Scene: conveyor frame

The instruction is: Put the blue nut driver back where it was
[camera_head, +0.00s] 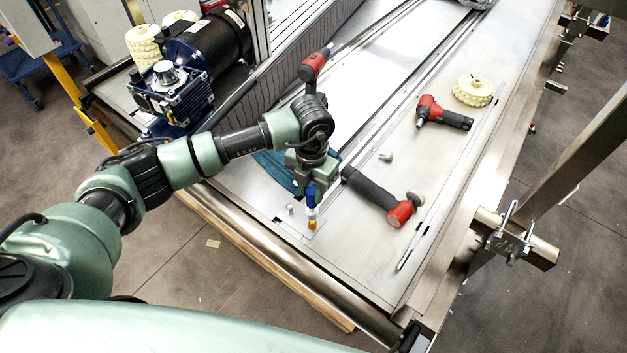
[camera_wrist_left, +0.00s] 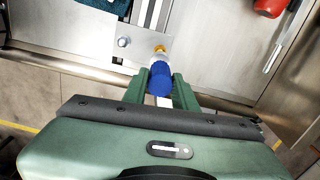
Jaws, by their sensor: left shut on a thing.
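The blue nut driver (camera_head: 311,197) has a blue handle and a yellowish tip, and it points downward in the head view. My left gripper (camera_head: 310,183) is shut on its handle and holds it over the near part of the metal conveyor frame (camera_head: 340,262). In the left wrist view the blue handle (camera_wrist_left: 160,78) sits between the two green fingers of my left gripper (camera_wrist_left: 160,92). I cannot tell whether the tip touches the metal. My right gripper does not show.
A red and black angle tool (camera_head: 378,195) lies just right of my left gripper. A red drill (camera_head: 440,113), a cream gear-like part (camera_head: 473,91) and a small bolt (camera_head: 386,156) lie farther back. A teal cloth (camera_head: 277,168) lies behind my left gripper.

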